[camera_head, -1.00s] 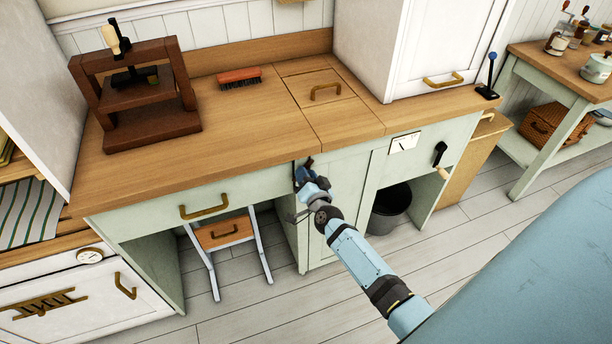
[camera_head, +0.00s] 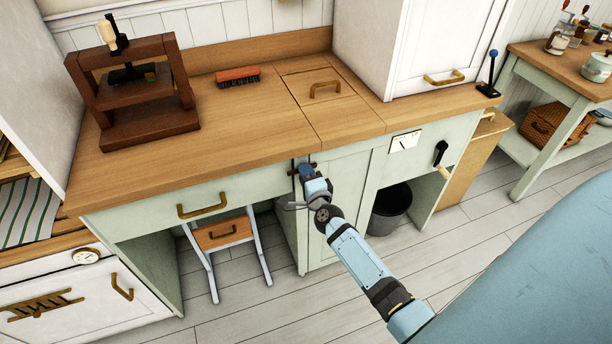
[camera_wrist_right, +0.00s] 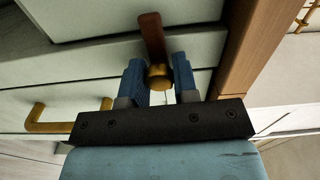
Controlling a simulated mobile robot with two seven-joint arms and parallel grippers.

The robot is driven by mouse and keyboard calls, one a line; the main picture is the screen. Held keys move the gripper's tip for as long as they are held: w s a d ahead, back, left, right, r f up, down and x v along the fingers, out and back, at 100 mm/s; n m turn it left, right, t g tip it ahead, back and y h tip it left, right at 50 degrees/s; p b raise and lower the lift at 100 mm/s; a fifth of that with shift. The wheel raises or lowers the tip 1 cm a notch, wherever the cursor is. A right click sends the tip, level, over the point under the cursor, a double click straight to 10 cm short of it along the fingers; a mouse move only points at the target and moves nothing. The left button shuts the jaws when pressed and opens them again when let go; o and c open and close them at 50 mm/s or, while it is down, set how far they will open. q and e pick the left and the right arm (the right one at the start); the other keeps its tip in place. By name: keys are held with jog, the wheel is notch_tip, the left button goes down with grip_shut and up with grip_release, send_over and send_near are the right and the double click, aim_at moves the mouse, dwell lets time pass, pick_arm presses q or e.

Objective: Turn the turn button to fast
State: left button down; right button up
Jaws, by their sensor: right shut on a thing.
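The turn button is a red-brown bar (camera_wrist_right: 152,36) with a brass knob (camera_wrist_right: 159,77), mounted on the pale green cabinet front. My right gripper (camera_wrist_right: 159,82) has its two blue fingers on either side of the brass knob and is shut on it. In the head view, my right gripper (camera_head: 307,171) is at the cabinet front just below the countertop edge. There it hides most of the turn button. I cannot read any "fast" marking in these views. My left gripper is not in view.
A brass drawer handle (camera_head: 202,205) is left of my right gripper. A white dial plate (camera_head: 405,141) and a black crank handle (camera_head: 440,153) are to the right on the cabinet. A wooden press (camera_head: 140,90) and a brush (camera_head: 238,76) stand on the countertop. A dark bin (camera_head: 390,208) is below.

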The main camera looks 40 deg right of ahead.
jog(key=shift+m, duration=0.5)
jog(key=o, duration=0.9)
jog(key=v, duration=1.4)
jog(key=shift+w+a, duration=0.1)
